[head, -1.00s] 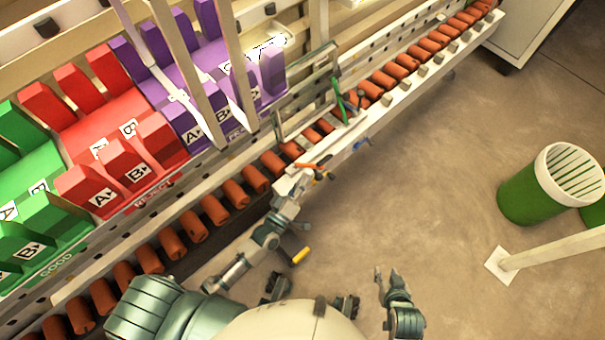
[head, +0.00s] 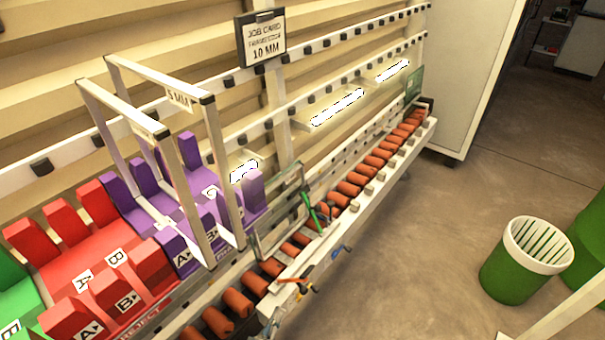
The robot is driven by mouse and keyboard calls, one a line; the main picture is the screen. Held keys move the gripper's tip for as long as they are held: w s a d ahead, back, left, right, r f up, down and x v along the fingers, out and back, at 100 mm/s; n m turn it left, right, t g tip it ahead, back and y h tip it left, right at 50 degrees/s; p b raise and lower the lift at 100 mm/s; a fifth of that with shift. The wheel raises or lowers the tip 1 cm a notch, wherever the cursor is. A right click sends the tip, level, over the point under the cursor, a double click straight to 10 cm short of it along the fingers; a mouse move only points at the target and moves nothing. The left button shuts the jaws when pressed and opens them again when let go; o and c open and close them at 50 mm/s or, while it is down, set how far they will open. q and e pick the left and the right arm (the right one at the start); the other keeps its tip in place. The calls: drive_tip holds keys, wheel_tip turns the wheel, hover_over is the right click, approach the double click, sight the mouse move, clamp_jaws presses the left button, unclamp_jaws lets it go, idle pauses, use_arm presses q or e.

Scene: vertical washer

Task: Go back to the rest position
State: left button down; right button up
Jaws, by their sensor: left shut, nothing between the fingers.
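The rest of my left arm is below the picture. A clamp fixture with an orange handle (head: 296,284) sits on the rail just above and right of the gripper; I cannot tell whether they touch. A green lever (head: 311,213) stands further along. My right gripper is out of view.
Red bins (head: 78,262) and purple bins (head: 186,205) stand behind the conveyor, with a white frame (head: 212,150) over them. A job card reading 10 MM (head: 262,40) hangs above. A green basket (head: 515,272) stands on the right; the floor between is clear.

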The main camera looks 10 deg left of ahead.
use_arm(q)
drive_tip(key=s+a+f+m+g+y+p, duration=0.1)
drive_tip(key=s+f+m+g+p, duration=0.25)
drive_tip(key=f, duration=0.45)
drive_tip(key=s+a+f+m+g+p, duration=0.1)
drive_tip(key=s+f+m+g+p, duration=0.15)
drive_tip(key=s+f+g, duration=0.35)
drive_tip(key=s+a+f+m+g+y+p, duration=0.1)
drive_tip(key=s+a+f+g+y+p, duration=0.1)
drive_tip(key=s+f, duration=0.5)
drive_tip(key=s+a+f+m+g+y+p, duration=0.2)
drive_tip(key=s+a+f+g, duration=0.3)
drive_tip(key=s, duration=0.9)
wheel_tip(320, 180, down, 2)
drive_tip(key=shift+s+a+f+g+p, duration=0.1)
drive_tip(key=shift+s+a+g+p, duration=0.15)
drive_tip(key=shift+g, duration=0.6)
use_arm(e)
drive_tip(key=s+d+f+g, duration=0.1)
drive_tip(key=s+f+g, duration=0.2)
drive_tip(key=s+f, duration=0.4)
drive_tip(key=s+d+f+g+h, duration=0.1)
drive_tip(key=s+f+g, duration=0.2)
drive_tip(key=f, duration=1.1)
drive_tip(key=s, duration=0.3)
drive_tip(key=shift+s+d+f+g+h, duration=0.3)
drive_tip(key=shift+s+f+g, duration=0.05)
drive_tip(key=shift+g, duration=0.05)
